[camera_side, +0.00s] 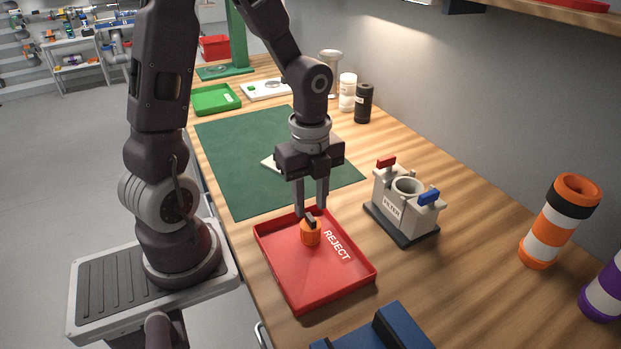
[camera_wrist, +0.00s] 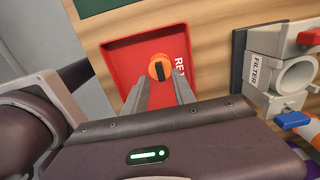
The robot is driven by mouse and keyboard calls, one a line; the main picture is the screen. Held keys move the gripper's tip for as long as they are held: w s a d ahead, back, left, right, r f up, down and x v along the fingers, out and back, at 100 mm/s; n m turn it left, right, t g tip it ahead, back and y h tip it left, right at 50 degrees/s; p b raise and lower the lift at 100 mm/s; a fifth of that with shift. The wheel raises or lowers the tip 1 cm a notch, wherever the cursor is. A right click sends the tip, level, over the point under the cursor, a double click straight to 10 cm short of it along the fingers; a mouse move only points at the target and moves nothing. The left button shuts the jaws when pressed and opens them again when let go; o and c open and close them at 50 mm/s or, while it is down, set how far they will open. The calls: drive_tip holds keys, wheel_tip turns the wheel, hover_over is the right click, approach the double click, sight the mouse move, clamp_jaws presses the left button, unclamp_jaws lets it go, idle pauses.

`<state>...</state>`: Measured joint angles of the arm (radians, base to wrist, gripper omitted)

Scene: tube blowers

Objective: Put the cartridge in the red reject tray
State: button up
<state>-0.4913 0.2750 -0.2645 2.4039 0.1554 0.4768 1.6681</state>
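The orange cartridge (camera_side: 311,236) with a black bar-shaped top is inside the red reject tray (camera_side: 334,288), near its far end, and appears upright on the tray floor. My gripper (camera_side: 312,208) points down just above it, fingers apart, near the black top. In the wrist view the cartridge (camera_wrist: 154,72) shows beyond and between the two separated fingertips (camera_wrist: 161,80), with a gap around its black bar. The red tray (camera_wrist: 117,55) also shows there. Whether a finger touches the cartridge cannot be told.
A grey filter holder (camera_side: 390,212) with red and blue clamps stands right of the tray. A blue object (camera_side: 385,335) lies in front. Striped cylinders (camera_side: 560,222) stand at the right. A green mat (camera_side: 235,160) lies behind the tray, with a green tray (camera_side: 215,100) beyond.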

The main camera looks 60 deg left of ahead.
sight(310, 217)
wheel_tip(310, 217, up, 9)
drive_tip(key=s+d+r+n+t, duration=0.5)
drive_tip(key=s+n, duration=0.5)
drive_tip(key=n, duration=0.8)
wheel_tip(310, 217, up, 2)
drive_tip(key=shift+d+r+t, duration=0.15)
drive_tip(key=shift+d+t, duration=0.15)
drive_tip(key=shift+d, duration=0.55)
drive_tip(key=shift+w, duration=0.1)
